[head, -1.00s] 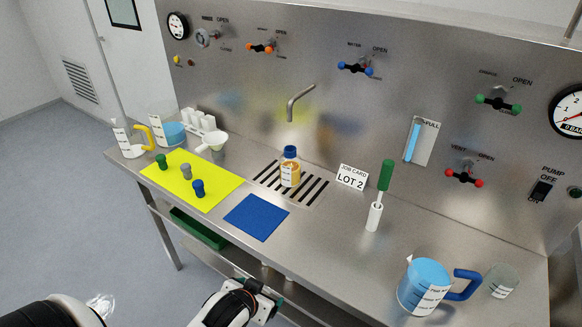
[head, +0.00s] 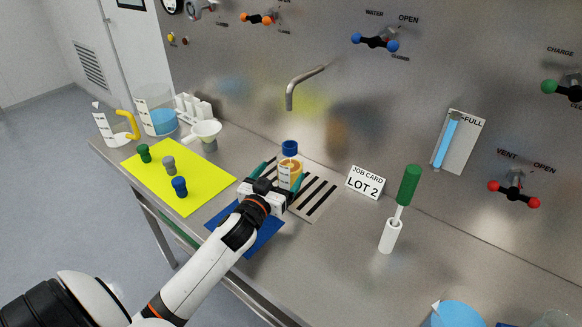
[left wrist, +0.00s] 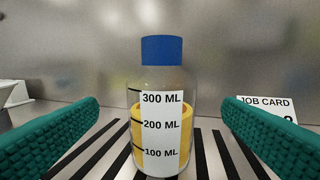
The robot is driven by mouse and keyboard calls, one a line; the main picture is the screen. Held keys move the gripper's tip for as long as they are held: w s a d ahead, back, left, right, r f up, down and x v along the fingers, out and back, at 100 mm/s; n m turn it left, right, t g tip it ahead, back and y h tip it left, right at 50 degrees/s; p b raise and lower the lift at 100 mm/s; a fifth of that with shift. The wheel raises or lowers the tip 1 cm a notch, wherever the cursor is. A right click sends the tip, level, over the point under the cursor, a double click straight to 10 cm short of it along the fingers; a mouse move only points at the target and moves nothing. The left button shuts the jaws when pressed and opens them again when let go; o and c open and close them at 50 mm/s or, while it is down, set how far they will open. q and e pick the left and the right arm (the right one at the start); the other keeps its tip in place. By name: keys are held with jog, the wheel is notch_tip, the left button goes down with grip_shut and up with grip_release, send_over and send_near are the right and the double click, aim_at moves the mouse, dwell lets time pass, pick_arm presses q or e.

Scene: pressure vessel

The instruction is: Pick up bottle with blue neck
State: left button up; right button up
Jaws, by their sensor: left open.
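The bottle with the blue neck (head: 289,172) stands upright on the slotted drain grate under the tap. It is clear, with a white scale label and amber liquid inside. In the left wrist view the bottle (left wrist: 162,115) stands centred between the two teal finger pads, with a gap on each side. My left gripper (head: 277,176) is open, reaching in low from the front towards the bottle; in the left wrist view its fingers (left wrist: 160,128) point at the bottle without touching it. My right gripper is not in view.
A blue mat (head: 262,238) lies under my left arm. A yellow mat (head: 200,183) with several small stoppers is to the left. The job card (head: 366,183) and a green-handled brush in a white holder (head: 390,236) stand to the right. The tap (head: 303,82) overhangs behind the bottle.

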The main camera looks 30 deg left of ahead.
aim_at(292, 160)
pick_arm(q)
jog(key=shift+w+a, duration=0.2)
jog(key=shift+w, duration=1.25)
jog(key=w, duration=0.1)
jog(key=w+p, duration=0.1)
jog(key=w, duration=0.2)
jog(key=shift+a+f, duration=0.1)
jog(key=shift+a, duration=0.15)
jog(key=shift+w+f, duration=0.1)
jog(key=shift+w, duration=0.4)
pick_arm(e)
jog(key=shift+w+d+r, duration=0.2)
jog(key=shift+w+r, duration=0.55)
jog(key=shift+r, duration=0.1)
pick_arm(q)
jog(key=shift+s, duration=0.1)
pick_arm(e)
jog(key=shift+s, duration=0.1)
pick_arm(q)
jog(key=shift+c, duration=1.4)
jog(key=c, duration=0.8)
jog(key=shift+c, duration=0.2)
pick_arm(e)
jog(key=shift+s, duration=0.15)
